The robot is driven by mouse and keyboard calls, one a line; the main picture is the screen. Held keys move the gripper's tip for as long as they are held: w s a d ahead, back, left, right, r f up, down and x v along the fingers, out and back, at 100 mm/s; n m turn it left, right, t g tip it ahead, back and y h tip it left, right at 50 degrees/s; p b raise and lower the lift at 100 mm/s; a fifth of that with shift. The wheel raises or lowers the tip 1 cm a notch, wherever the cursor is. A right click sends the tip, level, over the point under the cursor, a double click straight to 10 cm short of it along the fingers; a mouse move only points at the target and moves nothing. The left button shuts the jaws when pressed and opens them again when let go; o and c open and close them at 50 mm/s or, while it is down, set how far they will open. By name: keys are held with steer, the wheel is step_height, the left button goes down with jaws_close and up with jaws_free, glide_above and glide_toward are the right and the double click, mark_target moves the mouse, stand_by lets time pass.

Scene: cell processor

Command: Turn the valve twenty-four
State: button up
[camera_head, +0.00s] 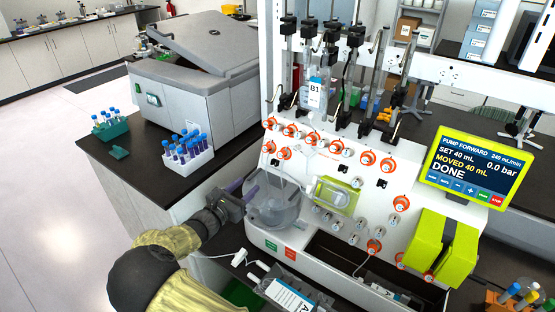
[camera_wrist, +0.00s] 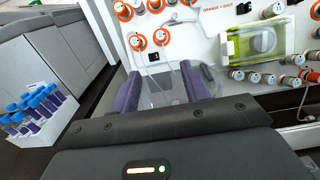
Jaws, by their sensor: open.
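The white cell processor panel (camera_head: 330,165) carries several round valves, some with orange rims and some grey. Orange-rimmed valves (camera_head: 284,153) sit in rows at its upper left, with more at the right and bottom. Grey valves (camera_head: 335,226) sit below the green-framed window. I cannot read which valve is number twenty-four. My gripper (camera_head: 240,200) is at the panel's left side, beside a clear round chamber (camera_head: 274,212). In the wrist view my gripper (camera_wrist: 162,88) has its purple fingers apart, with clear plastic showing between them. Orange-rimmed valves (camera_wrist: 137,42) lie beyond the fingertips there.
A screen (camera_head: 472,167) reads "PUMP FORWARD" and "DONE". A yellow-green pump cover (camera_head: 450,245) is at the right. A bag marked B1 (camera_head: 315,93) hangs above the panel. A rack of blue-capped tubes (camera_head: 190,160) and a grey centrifuge (camera_head: 195,95) stand left.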

mark_target(280, 157)
steer(key=p+x, duration=0.5)
steer(key=x, duration=1.1)
steer(key=shift+d+r, duration=0.1)
steer(key=shift+d, duration=0.05)
steer(key=shift+w+d+p, duration=0.3)
steer(key=shift+w+p, duration=0.05)
steer(key=shift+w, duration=0.2)
steer(key=c, duration=1)
